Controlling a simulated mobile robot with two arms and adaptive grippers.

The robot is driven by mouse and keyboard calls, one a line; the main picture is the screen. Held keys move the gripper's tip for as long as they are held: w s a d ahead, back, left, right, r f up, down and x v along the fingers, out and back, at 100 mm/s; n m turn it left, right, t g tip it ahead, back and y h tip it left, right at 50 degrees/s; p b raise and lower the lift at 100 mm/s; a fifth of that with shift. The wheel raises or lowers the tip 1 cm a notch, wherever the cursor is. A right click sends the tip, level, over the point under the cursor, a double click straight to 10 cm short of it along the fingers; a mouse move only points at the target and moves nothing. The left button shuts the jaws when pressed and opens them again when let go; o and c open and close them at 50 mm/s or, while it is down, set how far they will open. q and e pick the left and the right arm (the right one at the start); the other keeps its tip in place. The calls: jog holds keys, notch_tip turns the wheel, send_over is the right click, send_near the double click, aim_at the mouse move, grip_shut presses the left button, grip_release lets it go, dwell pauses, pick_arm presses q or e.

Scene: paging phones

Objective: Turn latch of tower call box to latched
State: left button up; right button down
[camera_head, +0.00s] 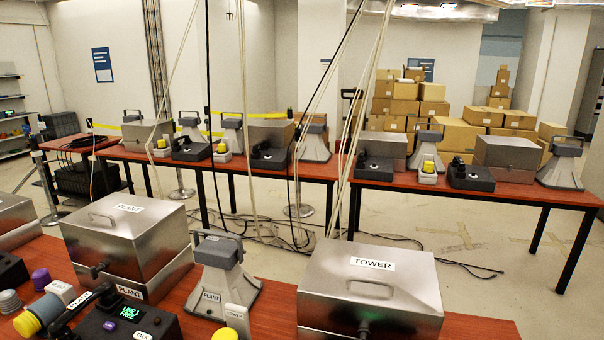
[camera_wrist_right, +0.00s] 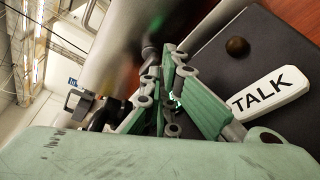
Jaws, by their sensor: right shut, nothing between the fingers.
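The tower call box (camera_head: 408,288) is a silver metal box with a TOWER label and a lid handle, at the front centre of the head view. Its lid looks closed. A dark latch knob (camera_head: 364,328) shows on its front near the bottom picture edge. How the latch is turned cannot be made out. My right gripper (camera_wrist_right: 168,72) shows in the right wrist view, shut and empty, with grey-green fingers. Beside it are a dark console (camera_wrist_right: 225,55) and a white TALK label (camera_wrist_right: 270,93). The latch cannot be identified there. My left gripper is in neither view.
On the front red table, a PLANT box (camera_head: 130,225), a grey PLANT horn (camera_head: 222,275) and a dark PLANT console (camera_head: 150,325) stand left of the tower box. Behind, two tables (camera_head: 500,192) hold similar gear. Cables hang across the centre. Cardboard boxes (camera_head: 455,135) fill the back right.

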jog(key=w, duration=0.2)
jog(key=w+d, duration=0.1)
jog(key=w, duration=0.1)
jog(key=shift+w+d, duration=0.25)
jog(key=shift+w, duration=0.25)
jog(key=shift+w+d, duration=0.1)
jog(key=shift+w, duration=0.25)
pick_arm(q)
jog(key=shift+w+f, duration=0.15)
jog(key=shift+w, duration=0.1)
pick_arm(e)
jog(key=shift+r, duration=0.1)
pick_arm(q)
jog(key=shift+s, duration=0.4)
pick_arm(e)
jog(key=shift+r, duration=0.1)
jog(key=shift+a+r, duration=0.2)
jog(key=shift+r, duration=0.15)
